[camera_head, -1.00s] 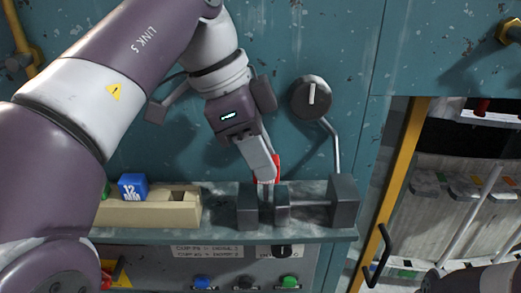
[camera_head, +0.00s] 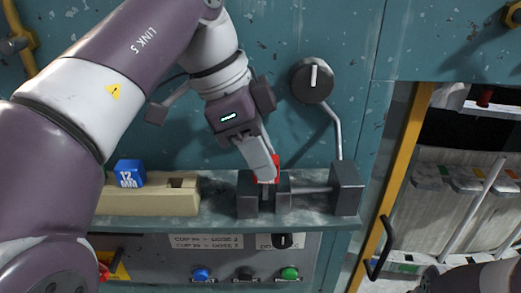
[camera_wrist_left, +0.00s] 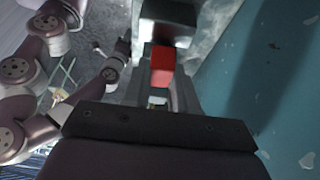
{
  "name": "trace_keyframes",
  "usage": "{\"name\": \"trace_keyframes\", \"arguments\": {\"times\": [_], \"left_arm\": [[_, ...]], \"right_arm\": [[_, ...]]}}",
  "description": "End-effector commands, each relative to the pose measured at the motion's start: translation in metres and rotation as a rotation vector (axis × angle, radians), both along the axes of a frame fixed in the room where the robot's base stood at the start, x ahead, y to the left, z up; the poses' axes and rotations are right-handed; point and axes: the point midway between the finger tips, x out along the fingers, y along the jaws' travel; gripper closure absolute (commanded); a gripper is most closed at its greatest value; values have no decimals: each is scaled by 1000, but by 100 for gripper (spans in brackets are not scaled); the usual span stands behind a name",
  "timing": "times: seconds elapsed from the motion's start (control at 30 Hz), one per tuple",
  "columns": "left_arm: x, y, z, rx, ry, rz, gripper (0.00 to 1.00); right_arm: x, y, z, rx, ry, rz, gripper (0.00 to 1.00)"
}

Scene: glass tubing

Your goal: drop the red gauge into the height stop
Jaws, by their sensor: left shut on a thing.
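My left gripper (camera_head: 266,180) is shut on the red gauge (camera_head: 276,168). It holds the gauge at the height stop (camera_head: 247,195), a dark grey metal block with a gap, on the shelf. The gauge is mostly hidden behind the fingers in the head view. In the left wrist view the red gauge (camera_wrist_left: 162,68) sits between the two fingers, with a grey block of the stop (camera_wrist_left: 168,22) just beyond it. I cannot tell how deep the gauge's lower end is in the gap. My right gripper is not in view.
A beige holder (camera_head: 150,200) with a blue 12 MM gauge (camera_head: 130,173) stands left of the stop. A rod joins the stop to a grey end block (camera_head: 345,187). A dial (camera_head: 312,80) is on the teal wall above. Buttons (camera_head: 289,273) are below the shelf.

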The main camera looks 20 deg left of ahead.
Motion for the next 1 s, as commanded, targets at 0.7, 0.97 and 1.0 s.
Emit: {"name": "trace_keyframes", "arguments": {"times": [0.7, 0.97, 1.0], "left_arm": [[1, 0, 4, -1, -1, 0, 44], [-6, -25, 50, 0, -3, -11, 44], [-8, -34, 57, 0, -3, -10, 44]], "right_arm": [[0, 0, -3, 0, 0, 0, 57], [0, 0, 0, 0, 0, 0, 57], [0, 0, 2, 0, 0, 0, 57]]}}
